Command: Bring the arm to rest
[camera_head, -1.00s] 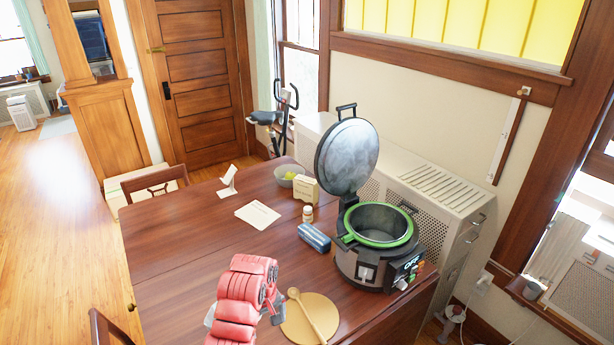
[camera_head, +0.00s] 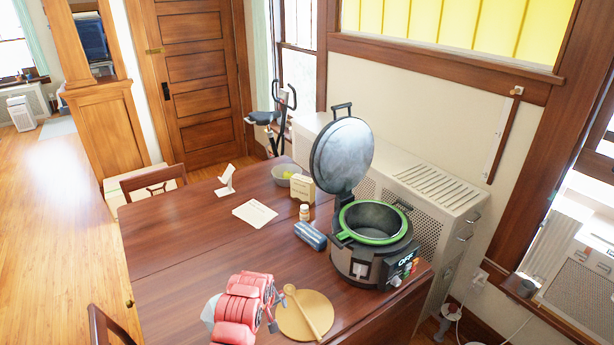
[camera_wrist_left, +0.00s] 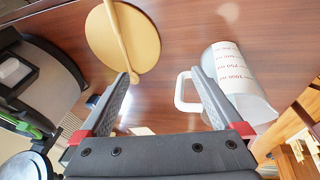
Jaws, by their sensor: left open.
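My left arm shows at the bottom of the head view as red segments. In the left wrist view my left gripper (camera_wrist_left: 160,74) is open, its two grey fingers apart with nothing between them. It is above the wooden table (camera_head: 165,270). A white measuring cup (camera_wrist_left: 240,85) with red markings lies just right of the fingers in the wrist view. It is partly hidden behind the arm in the head view (camera_head: 210,308). My right gripper is not in view.
A round board (camera_head: 295,325) with a wooden spoon (camera_head: 303,308) lies right of the arm. An open cooker (camera_head: 365,262) stands behind it at the right. A blue case (camera_head: 311,235), small bottle (camera_head: 304,211), box (camera_head: 302,188) and bowl (camera_head: 284,175) stand farther back. The table's left side is clear.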

